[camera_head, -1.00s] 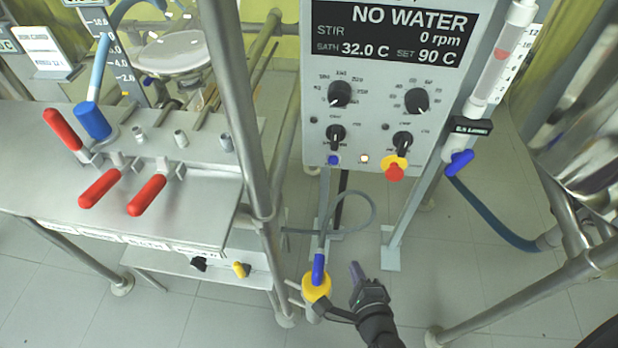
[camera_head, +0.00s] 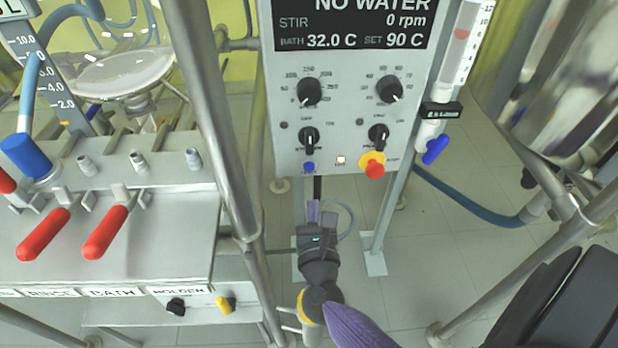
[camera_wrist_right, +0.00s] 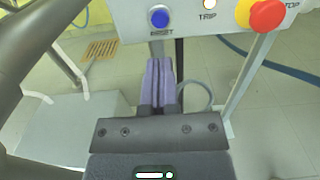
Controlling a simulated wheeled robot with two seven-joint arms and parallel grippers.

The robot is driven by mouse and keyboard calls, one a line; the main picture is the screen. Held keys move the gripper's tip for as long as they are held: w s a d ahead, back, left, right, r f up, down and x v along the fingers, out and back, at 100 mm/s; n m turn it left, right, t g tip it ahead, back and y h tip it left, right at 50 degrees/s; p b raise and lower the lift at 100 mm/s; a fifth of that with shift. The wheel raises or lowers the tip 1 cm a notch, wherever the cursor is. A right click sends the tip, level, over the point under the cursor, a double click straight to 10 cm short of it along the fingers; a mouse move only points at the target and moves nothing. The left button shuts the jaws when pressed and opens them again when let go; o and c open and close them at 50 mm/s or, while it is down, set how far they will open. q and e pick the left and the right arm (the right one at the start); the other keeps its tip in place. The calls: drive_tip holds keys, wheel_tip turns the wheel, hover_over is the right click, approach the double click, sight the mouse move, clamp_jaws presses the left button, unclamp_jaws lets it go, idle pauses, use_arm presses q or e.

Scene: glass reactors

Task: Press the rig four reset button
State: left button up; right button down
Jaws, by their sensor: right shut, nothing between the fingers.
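The control panel (camera_head: 345,120) reads NO WATER, with bath 32.0 C and set 90 C. Its blue reset button (camera_head: 309,168) sits at the lower left of the panel. The button also shows in the right wrist view (camera_wrist_right: 159,17), above the fingertips, with a partly legible label under it. My right gripper (camera_head: 313,205) is below the panel and just under the button, apart from it. Its purple fingers (camera_wrist_right: 160,80) are closed together with nothing between them, pointing up toward the panel's lower edge. My left gripper is not in view.
Right of the button are a lit trip lamp (camera_head: 341,160) and a red stop knob (camera_head: 373,167) on a yellow collar. A steel post (camera_head: 222,130) stands left of the panel. A bench with red-handled valves (camera_head: 105,232) is at left. A blue hose (camera_head: 470,205) runs at right.

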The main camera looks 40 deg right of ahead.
sight(309, 168)
drive_tip(key=b+x, duration=0.1)
drive_tip(key=x, duration=0.6)
drive_tip(key=shift+w+d+f, duration=0.1)
drive_tip(key=shift+w+d, duration=0.05)
drive_tip(key=shift+w, duration=0.15)
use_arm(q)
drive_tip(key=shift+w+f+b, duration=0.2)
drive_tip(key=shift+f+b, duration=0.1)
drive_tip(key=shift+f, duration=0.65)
use_arm(e)
drive_tip(key=shift+w+d, duration=0.2)
drive_tip(key=shift+w, duration=0.1)
